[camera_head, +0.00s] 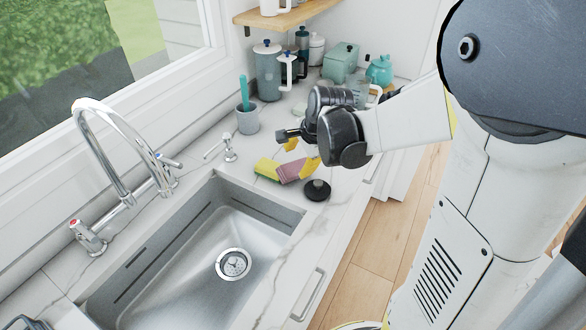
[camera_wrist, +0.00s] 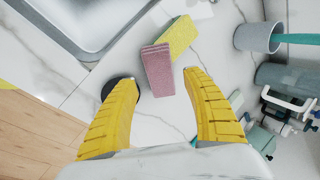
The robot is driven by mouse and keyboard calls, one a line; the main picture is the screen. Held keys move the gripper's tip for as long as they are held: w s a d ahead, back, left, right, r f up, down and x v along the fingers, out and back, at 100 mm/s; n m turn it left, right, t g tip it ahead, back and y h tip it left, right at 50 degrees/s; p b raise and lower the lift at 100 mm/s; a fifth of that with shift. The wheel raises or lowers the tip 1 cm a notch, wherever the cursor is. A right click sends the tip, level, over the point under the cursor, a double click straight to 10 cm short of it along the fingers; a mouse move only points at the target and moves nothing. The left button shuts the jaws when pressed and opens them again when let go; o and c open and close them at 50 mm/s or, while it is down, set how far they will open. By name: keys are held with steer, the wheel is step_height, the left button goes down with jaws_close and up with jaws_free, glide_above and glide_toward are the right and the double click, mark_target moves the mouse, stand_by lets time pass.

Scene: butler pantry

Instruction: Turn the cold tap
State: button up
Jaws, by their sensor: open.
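The chrome faucet (camera_head: 112,150) with a tall curved spout stands behind the sink, at the left in the head view. A tap handle with a bluish mark (camera_head: 170,160), seemingly the cold tap, is at its far end. A tap handle with a red mark (camera_head: 86,236) is at its near end. My gripper (camera_head: 299,157) is open and empty above the counter, right of the sink and well apart from both taps. In the wrist view, its yellow fingers (camera_wrist: 162,82) are spread over the counter. The taps are not seen there.
A pink sponge (camera_wrist: 158,72), a yellow-green sponge (camera_wrist: 178,36) and a black round stopper (camera_head: 317,190) lie below my gripper. The sink (camera_head: 205,255) is empty. Canisters (camera_head: 268,75) crowd the back.

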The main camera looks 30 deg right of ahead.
mark_target(289, 163)
steer(key=x, duration=0.2)
steer(key=shift+w+f+b, duration=0.15)
steer(key=shift+f+b, duration=0.2)
steer(key=b+x, duration=0.3)
steer(key=x, duration=0.2)
steer(key=shift+f, duration=0.3)
steer(key=shift+a+r, duration=0.1)
steer(key=c, duration=0.9)
steer(key=shift+c, duration=0.7)
step_height(289, 163, up, 4)
steer(key=p, duration=0.2)
steer(key=shift+r+p, duration=0.2)
steer(key=shift+p, duration=0.15)
steer(key=s+d+r+p, duration=0.1)
steer(key=d+r, duration=0.1)
steer(key=d, duration=0.1)
steer(key=s+d+r+p, duration=0.1)
steer(key=s+d+r, duration=0.1)
steer(key=d, duration=0.2)
steer(key=s+d+r+p, duration=0.1)
steer(key=s+d+r, duration=0.1)
steer(key=d, duration=0.1)
steer(key=shift+s+d+r+p, duration=0.15)
steer(key=shift+d+r+p, duration=0.05)
steer(key=shift+r+p, duration=0.15)
steer(key=shift+f, duration=0.1)
